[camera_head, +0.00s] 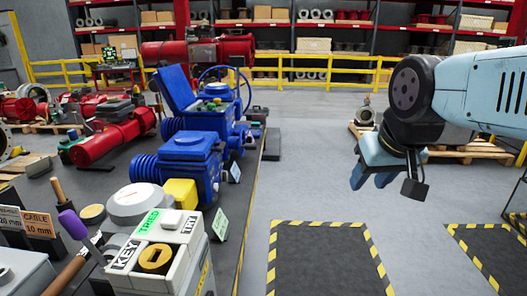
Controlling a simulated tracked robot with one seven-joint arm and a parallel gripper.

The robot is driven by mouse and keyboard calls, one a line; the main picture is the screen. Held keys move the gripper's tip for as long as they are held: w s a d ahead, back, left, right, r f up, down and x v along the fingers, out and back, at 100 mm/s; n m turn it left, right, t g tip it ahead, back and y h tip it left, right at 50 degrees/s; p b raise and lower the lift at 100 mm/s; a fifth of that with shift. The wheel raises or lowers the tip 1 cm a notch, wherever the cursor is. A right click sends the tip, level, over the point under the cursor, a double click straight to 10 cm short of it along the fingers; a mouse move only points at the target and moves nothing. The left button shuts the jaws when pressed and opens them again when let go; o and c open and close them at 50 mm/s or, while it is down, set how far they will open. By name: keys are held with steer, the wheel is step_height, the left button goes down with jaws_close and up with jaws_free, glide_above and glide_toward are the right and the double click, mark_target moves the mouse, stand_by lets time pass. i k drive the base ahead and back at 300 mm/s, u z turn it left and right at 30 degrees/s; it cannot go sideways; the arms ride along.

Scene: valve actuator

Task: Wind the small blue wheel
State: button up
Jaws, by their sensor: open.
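A blue handwheel (222,67), a thin ring, stands at the back of the blue valve actuators (190,150) on the dark bench. Its lower part is hidden behind the actuator bodies. I cannot tell from this view whether it is the small wheel or whether there is another. My gripper (371,181) hangs over open floor to the right of the bench, pointing down. Its light blue fingers are apart and empty. It is well clear of the wheel and touches nothing.
Red actuators (115,137) lie farther left. A pallet (470,150) stands behind my arm. The floor (310,150) between is clear.

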mark_target(237, 141)
steer(key=u, duration=0.2)
steer(key=i, duration=0.85)
steer(key=z, duration=0.1)
